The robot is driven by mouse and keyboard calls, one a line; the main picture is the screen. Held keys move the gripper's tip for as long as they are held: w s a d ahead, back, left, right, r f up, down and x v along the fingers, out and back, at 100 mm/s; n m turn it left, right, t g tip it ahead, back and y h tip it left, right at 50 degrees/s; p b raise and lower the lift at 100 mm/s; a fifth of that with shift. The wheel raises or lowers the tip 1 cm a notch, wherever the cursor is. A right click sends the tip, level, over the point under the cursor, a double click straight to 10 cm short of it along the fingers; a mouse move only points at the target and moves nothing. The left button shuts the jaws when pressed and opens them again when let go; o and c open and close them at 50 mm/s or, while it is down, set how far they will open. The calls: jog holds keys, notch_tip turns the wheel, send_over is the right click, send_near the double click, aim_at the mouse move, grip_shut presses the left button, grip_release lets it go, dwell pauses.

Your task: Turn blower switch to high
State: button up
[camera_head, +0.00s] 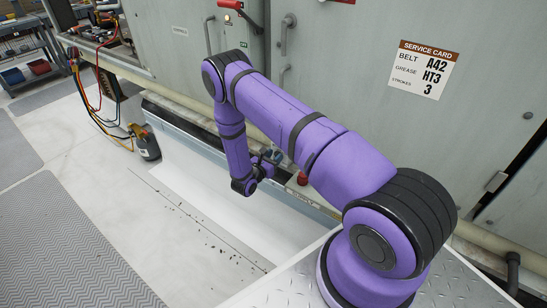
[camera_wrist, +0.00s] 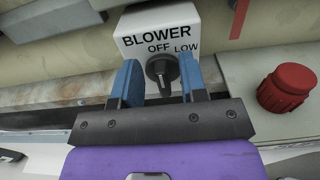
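The blower switch is a black knob (camera_wrist: 162,72) on a pale box (camera_wrist: 137,22) lettered BLOWER, with OFF and LOW readable above the knob in the wrist view. No HIGH mark is readable; the right finger covers part of the box's right side. Which mark the knob points at is hard to tell. My gripper (camera_wrist: 161,76) is open, with one blue finger left of the knob and one right of it. Gaps show on both sides, so it is not clamped. In the head view my gripper (camera_head: 268,160) is small and partly hidden by my arm, and the switch cannot be made out.
A red knob (camera_wrist: 286,88) stands close to the right of the box; it also shows in the head view (camera_head: 302,178). Large grey cabinet doors (camera_head: 350,50) rise behind, with a service card (camera_head: 424,69). A clamp meter with cables (camera_head: 146,143) stands at left.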

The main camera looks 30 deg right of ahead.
grip_shut()
